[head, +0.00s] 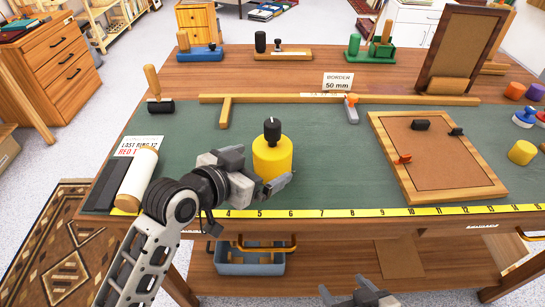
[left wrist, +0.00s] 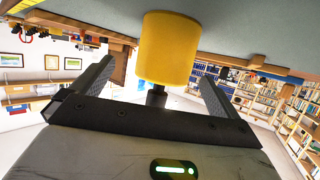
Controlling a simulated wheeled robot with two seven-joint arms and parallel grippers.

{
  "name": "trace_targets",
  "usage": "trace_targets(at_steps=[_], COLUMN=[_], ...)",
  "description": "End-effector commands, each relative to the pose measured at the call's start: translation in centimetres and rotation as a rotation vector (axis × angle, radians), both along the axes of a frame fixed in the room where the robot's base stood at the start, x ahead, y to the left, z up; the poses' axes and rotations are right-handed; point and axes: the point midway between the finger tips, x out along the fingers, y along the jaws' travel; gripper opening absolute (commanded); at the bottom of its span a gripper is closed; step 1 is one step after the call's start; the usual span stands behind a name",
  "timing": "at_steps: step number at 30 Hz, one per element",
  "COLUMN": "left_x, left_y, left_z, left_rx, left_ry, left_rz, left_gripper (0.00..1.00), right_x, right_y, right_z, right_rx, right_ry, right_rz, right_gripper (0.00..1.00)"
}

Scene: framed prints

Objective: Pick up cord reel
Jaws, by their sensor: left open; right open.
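A yellow cylinder with a black knob on top, which I take for the cord reel (head: 272,158), stands upright on the green mat near its front edge. My left gripper (head: 265,168) is open beside it, one finger in front of the cylinder's lower part. In the left wrist view the reel (left wrist: 167,48) shows upside down between the two open fingers (left wrist: 155,85), with visible gaps on both sides. My right gripper (head: 358,292) is open and empty at the bottom of the head view, below the bench's front edge.
A yellow ruler strip (head: 350,212) runs along the bench front. A white roll (head: 137,178) lies to the left. A wooden frame (head: 393,160) lies to the right, a wooden straightedge (head: 290,99) behind. A yellow roll (head: 522,152) stands far right. The mat between reel and frame is clear.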

Motion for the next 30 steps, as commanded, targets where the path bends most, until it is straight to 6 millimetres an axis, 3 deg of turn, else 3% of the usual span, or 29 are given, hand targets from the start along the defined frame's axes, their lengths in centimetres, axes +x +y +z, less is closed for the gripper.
trace_targets(at_steps=[7,15,25,30], left_x=[1.4,4.4,4.9,4.9], left_y=[-1.0,-2.5,-3.0,-3.0], left_z=[-0.8,-2.6,-2.9,-2.9], left_rx=[0.0,-0.002,0.001,0.0], left_ry=[0.0,0.001,-0.001,0.0], left_rz=[-0.001,0.0,0.0,0.0], left_gripper=[1.0,1.0,1.0,0.53], right_x=[0.2,0.8,0.8,0.6], right_y=[0.0,0.2,0.1,0.1], right_z=[0.1,0.6,0.6,0.5], right_rx=[0.002,0.008,0.007,0.006], right_ry=[-0.004,-0.017,-0.018,-0.015], right_rz=[-0.002,-0.007,-0.006,-0.006], right_gripper=[0.67,0.67,0.67,0.67])
